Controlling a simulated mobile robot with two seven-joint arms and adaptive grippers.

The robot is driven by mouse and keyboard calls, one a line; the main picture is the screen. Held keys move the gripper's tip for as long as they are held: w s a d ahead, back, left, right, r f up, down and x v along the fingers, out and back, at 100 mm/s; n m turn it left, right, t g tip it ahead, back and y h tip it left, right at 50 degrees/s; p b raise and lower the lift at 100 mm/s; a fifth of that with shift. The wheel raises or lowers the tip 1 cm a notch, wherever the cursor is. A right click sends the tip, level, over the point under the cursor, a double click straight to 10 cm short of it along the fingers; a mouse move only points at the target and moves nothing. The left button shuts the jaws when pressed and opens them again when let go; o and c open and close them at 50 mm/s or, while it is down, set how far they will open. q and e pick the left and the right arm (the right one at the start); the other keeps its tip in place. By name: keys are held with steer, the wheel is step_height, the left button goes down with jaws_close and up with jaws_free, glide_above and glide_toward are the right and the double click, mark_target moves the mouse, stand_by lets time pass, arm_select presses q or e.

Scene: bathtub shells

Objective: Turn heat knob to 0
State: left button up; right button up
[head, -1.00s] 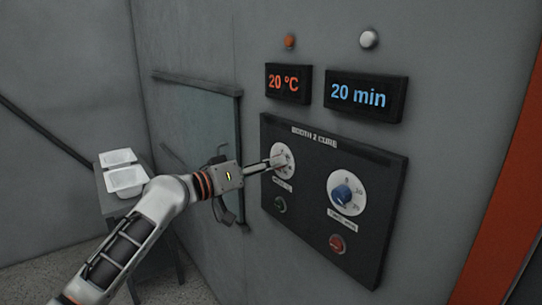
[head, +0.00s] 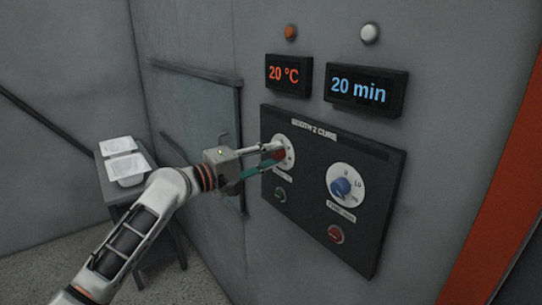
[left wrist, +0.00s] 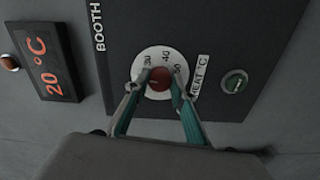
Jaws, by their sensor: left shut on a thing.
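The heat knob is a red knob (left wrist: 158,82) on a round white dial (left wrist: 160,60), labelled HEAT °C, on the black control panel (head: 335,215). My left gripper (left wrist: 158,90) is at the heat knob, with its two fingers on either side of it, shut on it. In the head view the fingers of the left gripper (head: 280,152) partly cover the dial and the knob. The orange temperature display (head: 288,75) reads 20 °C; it also shows in the left wrist view (left wrist: 48,62). My right gripper is not in view.
A blue time knob (head: 342,188) sits on a second dial to the right. A green button (head: 280,195) and a red button (head: 336,234) are below the dials. The blue display (head: 366,92) reads 20 min. White shells (head: 127,168) rest on a stand at the left.

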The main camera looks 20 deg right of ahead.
arm_select(q)
steer(key=shift+n, duration=0.7)
steer(key=o, duration=1.1)
steer(key=shift+a, duration=0.1)
steer(key=v, duration=1.1)
steer(key=shift+s+a, duration=0.15)
steer(key=shift+a, duration=0.25)
